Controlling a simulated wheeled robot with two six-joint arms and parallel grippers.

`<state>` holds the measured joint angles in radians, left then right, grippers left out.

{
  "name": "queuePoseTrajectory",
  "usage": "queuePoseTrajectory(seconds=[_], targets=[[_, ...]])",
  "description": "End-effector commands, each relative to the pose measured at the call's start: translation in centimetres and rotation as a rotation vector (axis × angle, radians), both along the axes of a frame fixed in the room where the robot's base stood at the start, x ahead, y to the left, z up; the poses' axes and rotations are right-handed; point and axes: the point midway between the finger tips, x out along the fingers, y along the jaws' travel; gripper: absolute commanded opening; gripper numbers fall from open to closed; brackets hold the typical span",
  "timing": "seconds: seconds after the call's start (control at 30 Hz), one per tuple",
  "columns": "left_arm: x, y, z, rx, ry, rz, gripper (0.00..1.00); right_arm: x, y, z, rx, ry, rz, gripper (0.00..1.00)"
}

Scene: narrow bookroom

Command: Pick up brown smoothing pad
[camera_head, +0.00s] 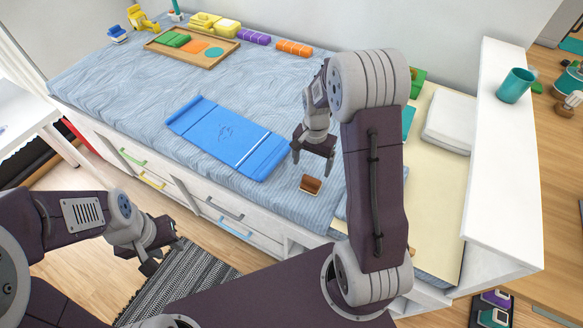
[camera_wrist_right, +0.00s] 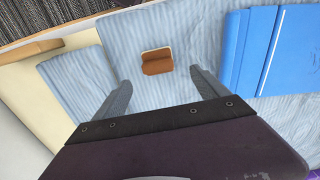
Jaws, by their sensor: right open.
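The brown smoothing pad (camera_head: 311,185) lies on the blue striped bed cover (camera_head: 230,178) near its front edge, with a paler rim along one side. It also shows in the right wrist view (camera_wrist_right: 157,62), ahead of and between the open fingers. My right gripper (camera_head: 313,160) is open and empty, above the cover and just behind the pad in the head view; the right wrist view shows its fingers (camera_wrist_right: 159,90) apart, not touching the pad. My left gripper (camera_head: 155,258) hangs over the floor at lower left, away from the bed; its jaw opening is unclear.
A blue folded mat (camera_head: 228,136) lies left of the pad. A wooden tray (camera_head: 193,48) with coloured pieces stands at the back left. A white pillow-like block (camera_head: 449,121) and a cream board (camera_head: 440,185) are to the right, beside a white ledge (camera_head: 505,150) with a teal mug (camera_head: 515,86).

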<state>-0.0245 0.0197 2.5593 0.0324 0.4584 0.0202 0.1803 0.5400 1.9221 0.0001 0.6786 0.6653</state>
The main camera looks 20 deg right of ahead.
Motion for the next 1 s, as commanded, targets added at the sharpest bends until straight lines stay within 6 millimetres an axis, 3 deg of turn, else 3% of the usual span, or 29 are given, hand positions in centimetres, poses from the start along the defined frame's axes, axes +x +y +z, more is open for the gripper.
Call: queuePoseTrajectory(seconds=[0.17,0.4,0.57,0.8,1.0], targets=[[-0.1,0.0,-0.1,0.000,0.001,0.000,0.36,0.1,-0.1,-0.3,0.000,0.001,-0.011,0.84],[-0.1,0.0,-0.5,0.000,0.001,0.000,0.36,0.0,-0.1,-3.7,0.001,0.003,-0.009,0.84],[0.0,0.0,-0.6,0.000,0.000,0.000,0.36,0.0,-0.1,-4.2,0.000,0.003,-0.009,0.84],[0.0,0.0,-1.1,0.000,0.001,0.000,0.36,-0.3,-0.1,-8.4,0.001,0.005,-0.008,0.84],[0.0,0.0,-1.1,0.000,0.000,0.000,0.36,-0.2,-0.1,-9.2,0.000,0.001,-0.008,0.84]])
